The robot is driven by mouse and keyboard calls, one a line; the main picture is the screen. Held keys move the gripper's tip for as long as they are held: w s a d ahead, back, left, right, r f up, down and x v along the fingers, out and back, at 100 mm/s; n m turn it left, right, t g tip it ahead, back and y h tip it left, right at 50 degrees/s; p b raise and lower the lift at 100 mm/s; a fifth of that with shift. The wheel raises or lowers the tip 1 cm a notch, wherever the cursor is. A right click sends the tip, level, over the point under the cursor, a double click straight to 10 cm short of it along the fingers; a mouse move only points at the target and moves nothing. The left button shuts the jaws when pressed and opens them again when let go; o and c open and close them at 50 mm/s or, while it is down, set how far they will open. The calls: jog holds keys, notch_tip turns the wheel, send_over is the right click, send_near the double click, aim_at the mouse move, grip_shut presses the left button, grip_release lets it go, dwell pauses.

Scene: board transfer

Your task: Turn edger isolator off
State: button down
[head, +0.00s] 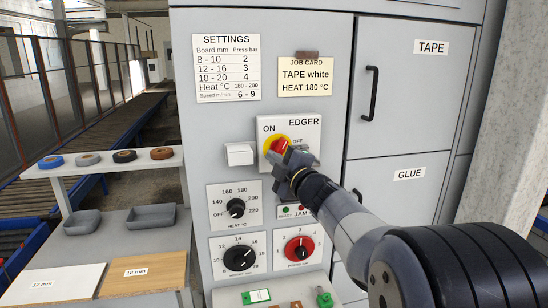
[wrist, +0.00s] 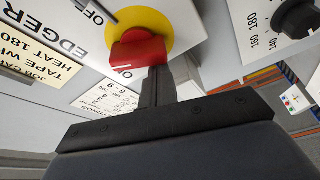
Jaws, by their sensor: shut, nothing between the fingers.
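The edger isolator is a red handle (head: 279,146) on a yellow disc (head: 266,142), on a white plate marked EDGER, ON and OFF. In the wrist view the red handle (wrist: 137,48) stands out from the yellow disc (wrist: 150,19), and its white mark lies near the ON label (wrist: 125,73). My gripper (head: 287,158) is in front of the isolator's lower right and hides part of it. In the wrist view my gripper's fingers (wrist: 155,84) are shut and empty, right beside the handle's end. I cannot tell whether they touch it.
Below are a heat dial (head: 236,208), a black dial (head: 239,258) and a red dial (head: 299,249). A blank white block (head: 240,154) sticks out left of the isolator. Cupboard handle (head: 371,93) is at right. A shelf with tape rolls (head: 124,156) stands left.

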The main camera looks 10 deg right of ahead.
jog(key=shift+d+f+n+g, duration=0.15)
jog(key=shift+n+g, duration=0.1)
jog(key=shift+n, duration=0.55)
jog(key=shift+f+n+g, duration=0.1)
jog(key=shift+n+g, duration=0.15)
jog(key=shift+n, duration=0.55)
jog(key=shift+d+f+p, duration=0.1)
jog(key=shift+f+p, duration=0.05)
jog(key=shift+p, duration=0.15)
jog(key=b+v, duration=0.1)
jog(key=v, duration=1)
jog(key=shift+w, duration=0.15)
